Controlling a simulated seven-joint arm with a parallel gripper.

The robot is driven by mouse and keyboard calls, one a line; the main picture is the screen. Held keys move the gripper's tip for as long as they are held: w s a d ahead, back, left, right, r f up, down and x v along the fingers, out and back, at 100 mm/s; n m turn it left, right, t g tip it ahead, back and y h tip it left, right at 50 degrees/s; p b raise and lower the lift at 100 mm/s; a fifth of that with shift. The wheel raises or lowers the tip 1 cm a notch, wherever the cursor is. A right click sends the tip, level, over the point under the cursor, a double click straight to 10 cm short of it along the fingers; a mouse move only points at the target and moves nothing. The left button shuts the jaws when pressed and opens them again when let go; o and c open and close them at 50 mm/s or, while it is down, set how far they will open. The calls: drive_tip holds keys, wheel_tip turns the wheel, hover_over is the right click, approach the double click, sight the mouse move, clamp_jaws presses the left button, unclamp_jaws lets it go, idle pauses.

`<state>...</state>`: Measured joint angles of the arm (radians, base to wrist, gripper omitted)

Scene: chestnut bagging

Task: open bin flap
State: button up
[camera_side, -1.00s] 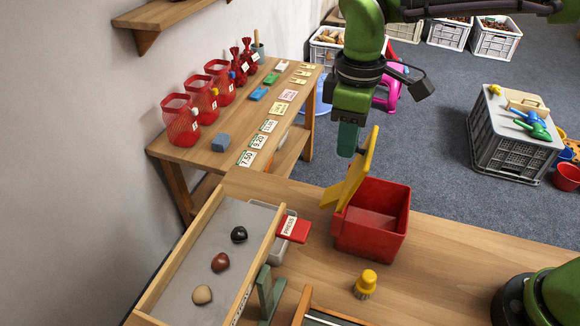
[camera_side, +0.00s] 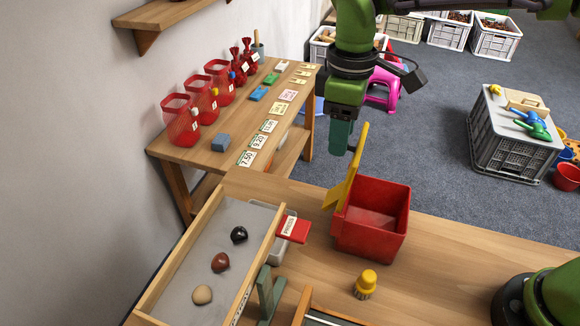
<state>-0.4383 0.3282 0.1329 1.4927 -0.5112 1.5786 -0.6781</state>
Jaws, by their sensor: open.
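The red bin (camera_side: 372,228) stands on the wooden table right of centre, with its inside partly visible from above. Its yellow flap (camera_side: 350,172) stands steeply raised at the bin's left side, leaning slightly to the right at the top. My gripper (camera_side: 350,150) points down just above and left of the flap's upper part. Its fingertips are small and partly hidden, and whether they touch the flap cannot be told. Nothing is seen held in it.
A red PRESS plate (camera_side: 293,229) sits left of the bin. A grey-floored tray (camera_side: 230,215) holds a black, a brown and a tan lump. A yellow-topped brush (camera_side: 366,283) stands in front of the bin. Red mesh bags (camera_side: 180,122) line the back table.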

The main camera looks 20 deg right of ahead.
drive_tip(key=shift+r, duration=3)
drive_tip(key=shift+w, duration=0.1)
wheel_tip(320, 180, down, 2)
drive_tip(key=shift+d+f+m, duration=0.1)
drive_tip(key=shift+d+m, duration=0.05)
drive_tip(key=shift+m, duration=0.55)
drive_tip(key=s+d+m+t+y, duration=0.1)
drive_tip(key=s+d+m+t, duration=0.2)
drive_tip(key=s+d+m, duration=0.2)
drive_tip(key=s+d+f+m+t+y, duration=0.1)
drive_tip(key=s+d+m+t, duration=0.3)
drive_tip(key=d, duration=0.9)
drive_tip(key=s+m, duration=0.2)
drive_tip(key=s, duration=0.2)
drive_tip(key=shift+s+d+f+m, duration=0.25)
drive_tip(key=shift+s+d+m, duration=0.05)
drive_tip(key=shift+s+d, duration=0.1)
